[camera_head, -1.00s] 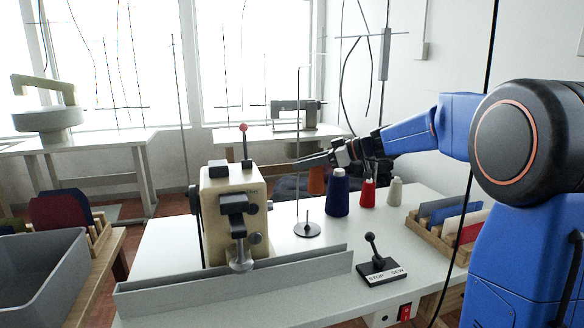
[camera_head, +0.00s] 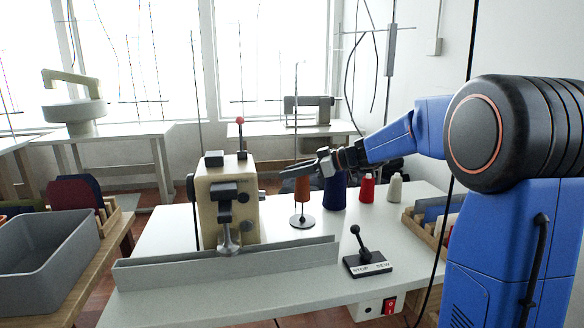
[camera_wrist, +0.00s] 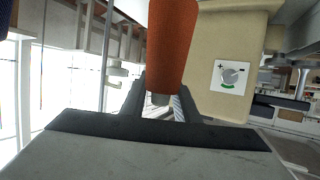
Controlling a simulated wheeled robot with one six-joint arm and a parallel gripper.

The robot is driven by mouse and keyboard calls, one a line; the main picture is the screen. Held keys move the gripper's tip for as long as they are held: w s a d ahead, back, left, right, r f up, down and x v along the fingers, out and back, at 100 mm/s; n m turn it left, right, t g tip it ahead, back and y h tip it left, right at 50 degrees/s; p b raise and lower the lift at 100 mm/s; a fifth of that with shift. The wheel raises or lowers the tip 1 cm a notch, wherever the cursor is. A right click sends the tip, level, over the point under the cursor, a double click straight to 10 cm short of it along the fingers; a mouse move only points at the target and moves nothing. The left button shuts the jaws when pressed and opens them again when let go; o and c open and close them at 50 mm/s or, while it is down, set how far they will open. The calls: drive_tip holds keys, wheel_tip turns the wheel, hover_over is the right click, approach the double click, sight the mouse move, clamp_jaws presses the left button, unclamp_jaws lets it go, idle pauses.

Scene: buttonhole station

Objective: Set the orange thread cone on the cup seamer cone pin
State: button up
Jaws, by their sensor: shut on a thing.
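The orange thread cone (camera_head: 302,189) is upright under my gripper (camera_head: 297,167), whose fingers are shut on its upper end. In the wrist view the orange cone (camera_wrist: 172,45) shows large between my gripper's fingers (camera_wrist: 160,105). I cannot tell whether the pin's tip is inside the cone. The cream cup seamer (camera_head: 228,205) stands left of the pin.
A dark blue cone (camera_head: 335,192) stands close to the right of the orange one. A red cone (camera_head: 367,188) and a white cone (camera_head: 394,188) are farther right. A stop/sew lever (camera_head: 364,255) sits in front. A grey bin (camera_head: 45,250) is at left.

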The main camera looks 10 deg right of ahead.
wheel_tip(320, 180, down, 6)
drive_tip(key=shift+f, duration=0.15)
idle(0.7)
drive_tip(key=shift+f, duration=0.45)
idle(0.7)
drive_tip(key=o, duration=1.2)
drive_tip(key=shift+c, duration=0.2)
drive_tip(key=shift+d, duration=0.1)
drive_tip(key=v, duration=1.7)
drive_tip(key=shift+s+d+r, duration=0.1)
